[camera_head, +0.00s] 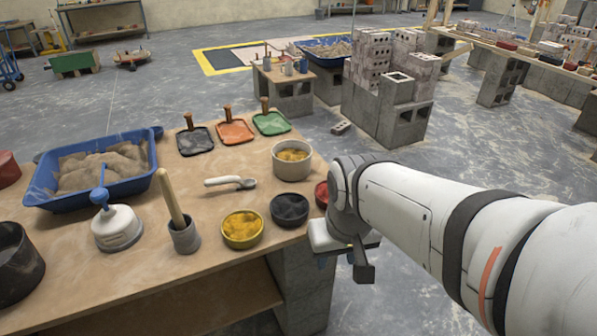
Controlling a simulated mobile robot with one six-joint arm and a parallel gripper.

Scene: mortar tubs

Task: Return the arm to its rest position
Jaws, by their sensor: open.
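My white arm (420,215) reaches in from the right edge and ends beside the right edge of the wooden workbench. My gripper (346,262) hangs at its end, pointing down, with its dark fingers apart and nothing seen between them. It is next to the bench corner, just below a red bowl (321,194) in the picture. The wrist partly hides that bowl. Whether the gripper touches the bench edge is hard to tell.
The workbench (150,283) holds a blue sand tub (75,201), a white bowl (292,160), yellow (242,229) and black (289,209) bowls, a pestle in a cup (184,236), a trowel and several coloured hawks. Brick stacks (385,92) stand behind. Open floor lies right of the bench.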

